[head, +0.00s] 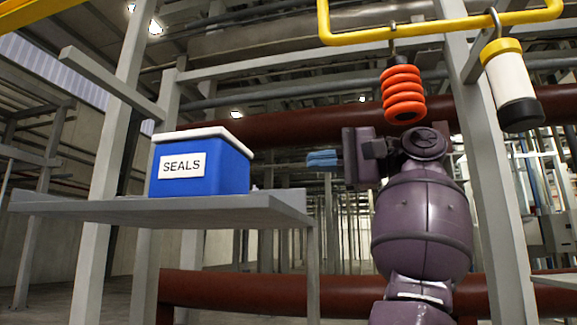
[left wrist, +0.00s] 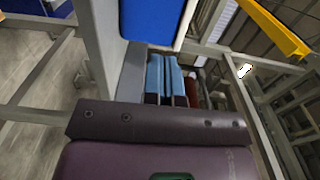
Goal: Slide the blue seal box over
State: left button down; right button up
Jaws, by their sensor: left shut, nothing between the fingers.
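The blue seal box (head: 202,165) has a white lid and a white label reading SEALS. It stands upright on a grey shelf (head: 150,211), left of centre in the head view. My left gripper (head: 322,158) has blue fingers pointing left toward the box's right side, with a clear gap between them in the head view. The fingers are shut and empty. In the left wrist view the box (left wrist: 155,18) shows at the top, beyond the shut blue fingers (left wrist: 164,72). The box's far sides are hidden. My right gripper is in neither view.
A grey post (head: 98,200) stands at the shelf's left. A yellow rail (head: 440,30) overhead carries a hanging orange coil (head: 403,94) and a white-and-black cylinder (head: 511,82). A dark red pipe (head: 300,127) runs behind. The shelf right of the box is mostly bare.

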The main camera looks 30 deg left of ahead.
pick_arm(q)
send_near(236, 168)
jog(key=shift+a, duration=0.35)
jog(key=x, duration=0.6)
jog(key=shift+p, duration=0.4)
jog(key=shift+s+a, duration=0.1)
jog(key=shift+a, duration=0.35)
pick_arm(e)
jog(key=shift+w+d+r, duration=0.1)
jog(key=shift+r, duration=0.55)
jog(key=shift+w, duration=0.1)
